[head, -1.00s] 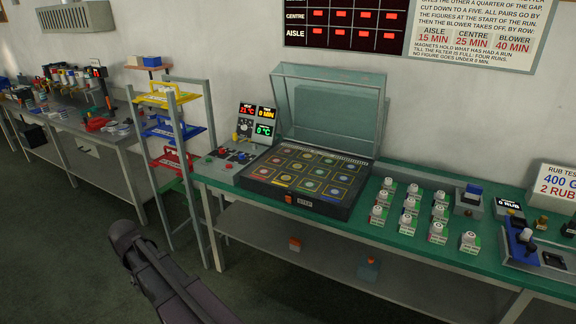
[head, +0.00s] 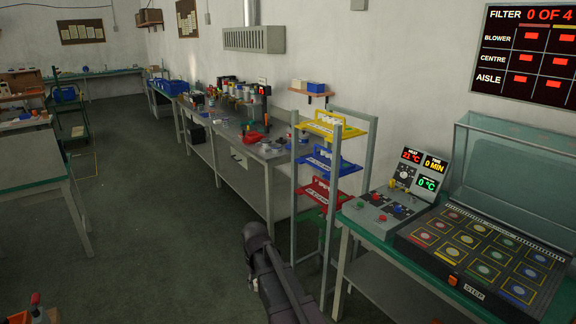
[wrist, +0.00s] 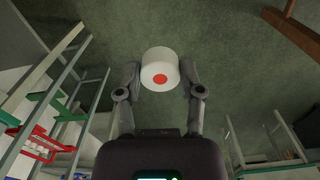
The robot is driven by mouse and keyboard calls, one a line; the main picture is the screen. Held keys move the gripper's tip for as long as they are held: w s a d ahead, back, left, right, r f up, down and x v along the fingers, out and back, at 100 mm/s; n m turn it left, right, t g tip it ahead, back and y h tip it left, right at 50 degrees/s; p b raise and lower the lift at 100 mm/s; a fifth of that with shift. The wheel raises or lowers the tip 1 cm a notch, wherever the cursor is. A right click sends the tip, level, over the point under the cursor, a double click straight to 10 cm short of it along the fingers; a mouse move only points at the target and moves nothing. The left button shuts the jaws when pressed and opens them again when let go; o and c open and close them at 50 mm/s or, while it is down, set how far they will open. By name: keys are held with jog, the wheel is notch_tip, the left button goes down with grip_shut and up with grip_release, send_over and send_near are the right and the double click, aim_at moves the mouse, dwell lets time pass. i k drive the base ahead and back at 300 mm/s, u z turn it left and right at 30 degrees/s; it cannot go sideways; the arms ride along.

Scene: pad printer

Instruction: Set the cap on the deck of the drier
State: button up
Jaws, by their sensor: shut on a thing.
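A white round cap (wrist: 155,58) with a red dot on its end shows in the wrist view, between the two fingers of my gripper (wrist: 160,76). The gripper is shut on it, in the air above the dark floor. What looks like the drier (head: 447,265) is a black box at the lower right of the head view. Its clear lid (head: 515,160) stands open. Its deck carries several squares with coloured discs.
A control panel (head: 385,210) with lit displays stands left of the drier on the green bench. A rack (head: 365,170) with yellow, blue and red trays stands left of that. A cluttered grey bench (head: 240,160) runs along the wall. The floor (head: 150,220) at left centre is clear.

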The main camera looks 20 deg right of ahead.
aim_at(517, 286)
jog(key=z, duration=0.1)
jog(key=i, duration=0.45)
jog(key=z, duration=2.15)
jog(key=k, duration=0.4)
jog(key=z, duration=0.35)
